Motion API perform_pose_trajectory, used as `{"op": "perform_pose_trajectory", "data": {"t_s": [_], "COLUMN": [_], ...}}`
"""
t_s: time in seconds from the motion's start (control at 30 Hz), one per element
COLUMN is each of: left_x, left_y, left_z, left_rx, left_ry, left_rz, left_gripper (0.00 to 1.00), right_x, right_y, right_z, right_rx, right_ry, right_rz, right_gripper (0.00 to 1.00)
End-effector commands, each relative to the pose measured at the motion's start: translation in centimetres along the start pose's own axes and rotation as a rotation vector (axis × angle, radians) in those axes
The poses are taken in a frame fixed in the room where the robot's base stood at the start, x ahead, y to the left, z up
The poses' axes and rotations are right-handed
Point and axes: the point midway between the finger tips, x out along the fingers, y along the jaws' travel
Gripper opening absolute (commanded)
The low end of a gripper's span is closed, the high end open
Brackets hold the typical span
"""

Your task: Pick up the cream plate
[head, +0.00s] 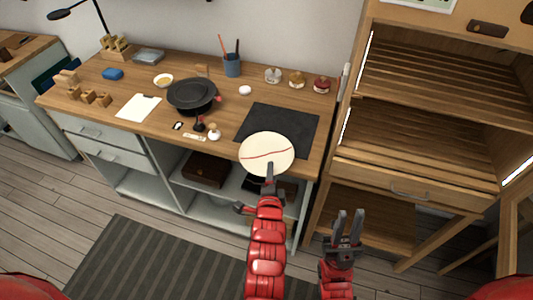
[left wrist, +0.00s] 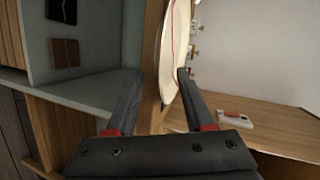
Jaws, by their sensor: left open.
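The cream plate (head: 266,152), round with a thin red line across it, lies at the counter's front edge in the head view, partly overhanging it. In the left wrist view the plate (left wrist: 172,50) is seen nearly edge-on, its near rim showing between the two fingers. My left gripper (head: 270,172) is at the plate's near rim, open with its fingers apart; the plate hides part of it in the head view. I cannot tell whether either finger touches the rim. My right gripper (head: 347,215) is open and empty, low in front of the wooden shelf unit.
A dark mat (head: 290,123) lies behind the plate on the wooden counter (head: 215,147). A black pan (head: 192,95), a white sheet (head: 139,107), a blue cup (head: 232,66) and several small jars stand further back. A wooden shelf unit (head: 420,170) is at the right.

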Motion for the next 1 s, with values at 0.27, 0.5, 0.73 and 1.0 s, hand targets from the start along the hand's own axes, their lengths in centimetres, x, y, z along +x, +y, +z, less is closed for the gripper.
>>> {"op": "perform_pose_trajectory", "data": {"t_s": [0.27, 0.5, 0.73, 1.0], "left_x": [1.9, 1.8, 1.8, 1.8], "left_y": [0.0, 0.0, 0.0, 0.0], "left_z": [0.0, 0.0, 0.0, -0.1], "left_rx": [0.0, 0.0, 0.0, 0.0], "left_ry": [0.0, 0.0, 0.001, 0.001], "left_rz": [0.0, 0.0, 0.0, 0.001], "left_gripper": [0.53, 0.4, 0.0, 0.0], "right_x": [0.2, 0.2, 0.2, 0.2], "right_y": [0.0, 0.0, 0.0, 0.0], "right_z": [0.0, 0.0, 0.0, 0.0], "right_rx": [0.0, 0.0, 0.0, 0.0], "right_ry": [0.0, 0.0, 0.0, 0.0], "right_rz": [0.0, 0.0, 0.0, 0.0], "right_gripper": [0.26, 0.26, 0.26, 0.26]}}
